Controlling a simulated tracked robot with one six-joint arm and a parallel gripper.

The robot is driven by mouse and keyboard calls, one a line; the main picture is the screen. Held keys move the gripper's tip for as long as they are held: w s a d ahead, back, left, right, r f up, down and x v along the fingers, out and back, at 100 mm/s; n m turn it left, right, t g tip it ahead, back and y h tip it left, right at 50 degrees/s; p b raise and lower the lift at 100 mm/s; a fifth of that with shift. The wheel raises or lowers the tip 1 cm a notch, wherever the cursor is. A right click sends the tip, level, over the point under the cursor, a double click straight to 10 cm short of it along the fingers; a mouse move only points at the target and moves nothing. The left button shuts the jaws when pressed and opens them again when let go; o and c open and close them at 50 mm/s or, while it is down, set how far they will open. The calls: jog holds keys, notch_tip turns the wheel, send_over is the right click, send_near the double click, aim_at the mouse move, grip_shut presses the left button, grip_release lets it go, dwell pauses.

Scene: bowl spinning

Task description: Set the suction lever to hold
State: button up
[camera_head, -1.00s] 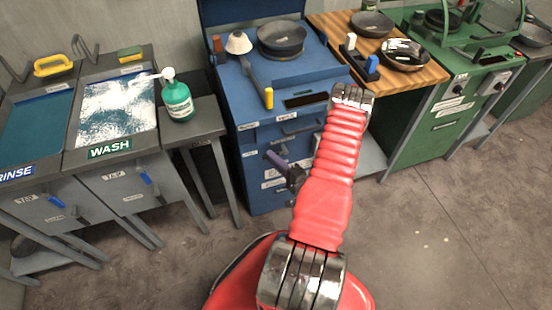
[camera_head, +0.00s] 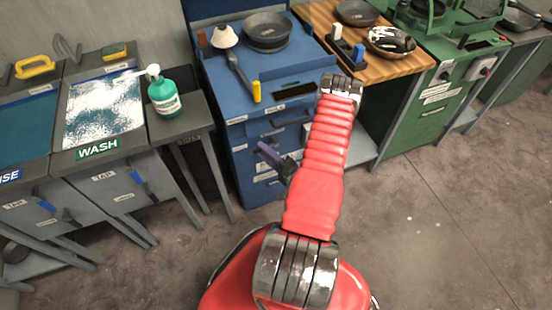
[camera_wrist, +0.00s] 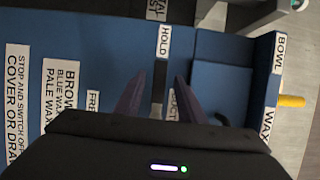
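The blue machine (camera_head: 238,132) stands just left of my red arm in the head view. In the wrist view its labelled front fills the picture, turned sideways. A HOLD label (camera_wrist: 165,41) is just beyond my fingertips, and a FREE label (camera_wrist: 93,102) is to their left. A dark upright bar (camera_wrist: 159,82), perhaps the suction lever or its slot, lies between the fingers below HOLD. A SUCTION label (camera_wrist: 172,106) is partly hidden by the right finger. My gripper (camera_wrist: 159,77) has its two fingers apart; contact with the bar cannot be told.
A yellow-tipped handle (camera_head: 257,92) and a pan (camera_head: 267,32) are on the machine top. A side table with a green pump bottle (camera_head: 163,96) and a wash sink (camera_head: 103,108) stand left. A wooden counter (camera_head: 405,65) stands right. The front floor is clear.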

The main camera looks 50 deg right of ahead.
jog(key=s+a, duration=0.2)
jog(key=s, duration=1.1)
jog(key=shift+s, duration=0.3)
jog(key=shift+f, duration=0.1)
dwell(0.5)
